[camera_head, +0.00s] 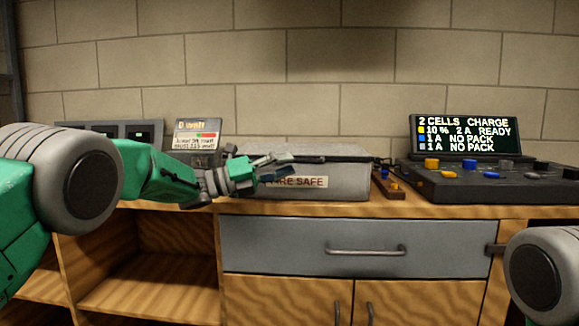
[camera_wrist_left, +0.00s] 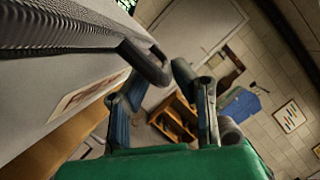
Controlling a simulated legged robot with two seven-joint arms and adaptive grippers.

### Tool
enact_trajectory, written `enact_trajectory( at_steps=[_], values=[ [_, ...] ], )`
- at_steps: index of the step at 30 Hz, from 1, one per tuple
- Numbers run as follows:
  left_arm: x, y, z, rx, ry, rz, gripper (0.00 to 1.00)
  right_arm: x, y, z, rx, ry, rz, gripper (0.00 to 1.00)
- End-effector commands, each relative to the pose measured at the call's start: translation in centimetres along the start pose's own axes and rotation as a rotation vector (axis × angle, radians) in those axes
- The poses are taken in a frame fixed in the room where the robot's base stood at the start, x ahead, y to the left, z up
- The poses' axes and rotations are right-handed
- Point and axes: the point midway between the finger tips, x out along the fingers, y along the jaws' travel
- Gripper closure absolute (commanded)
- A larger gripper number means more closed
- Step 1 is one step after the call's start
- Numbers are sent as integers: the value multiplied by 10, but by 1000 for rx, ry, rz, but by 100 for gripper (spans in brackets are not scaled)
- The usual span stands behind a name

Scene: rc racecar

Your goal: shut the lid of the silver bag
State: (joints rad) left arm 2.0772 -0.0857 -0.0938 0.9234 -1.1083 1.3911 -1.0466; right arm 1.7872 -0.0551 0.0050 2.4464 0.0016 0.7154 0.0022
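The silver bag (camera_head: 345,182) is a grey box-shaped bag with a FIRE SAFE label, standing on the wooden bench against the wall. Its top looks low and nearly flat; I cannot tell whether the lid is fully shut. In the left wrist view the bag's side (camera_wrist_left: 50,85) fills the left, with a dark ribbed band along its upper edge ending in a dark rounded bar. My left gripper (camera_head: 278,168) is at the bag's front left, partly covering the label. Its fingers (camera_wrist_left: 160,82) are apart, the left one close to the dark bar; contact is unclear. My right gripper is out of view.
A charger console (camera_head: 480,180) with a lit screen stands on the right. A small wooden block with knobs (camera_head: 388,184) sits between it and the bag. A small display unit (camera_head: 198,135) stands behind my left wrist. Below are a grey drawer (camera_head: 290,245) and open shelves.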

Motion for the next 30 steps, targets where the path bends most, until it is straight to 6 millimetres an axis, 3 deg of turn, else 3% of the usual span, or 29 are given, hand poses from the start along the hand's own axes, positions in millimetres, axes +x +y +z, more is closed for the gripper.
enact_trajectory(
  at_steps=[9, 13, 18, 30],
  values=[
    [-72, 2, 2, -5, -6, 1, 81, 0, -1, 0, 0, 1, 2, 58],
    [-94, 2, 2, -4, -5, 1, 81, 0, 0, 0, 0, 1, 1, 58],
    [-109, 2, 1, -3, -2, 0, 81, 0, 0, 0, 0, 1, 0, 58],
    [-114, 4, 0, -10, -6, 0, 81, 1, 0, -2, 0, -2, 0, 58]
  ],
)
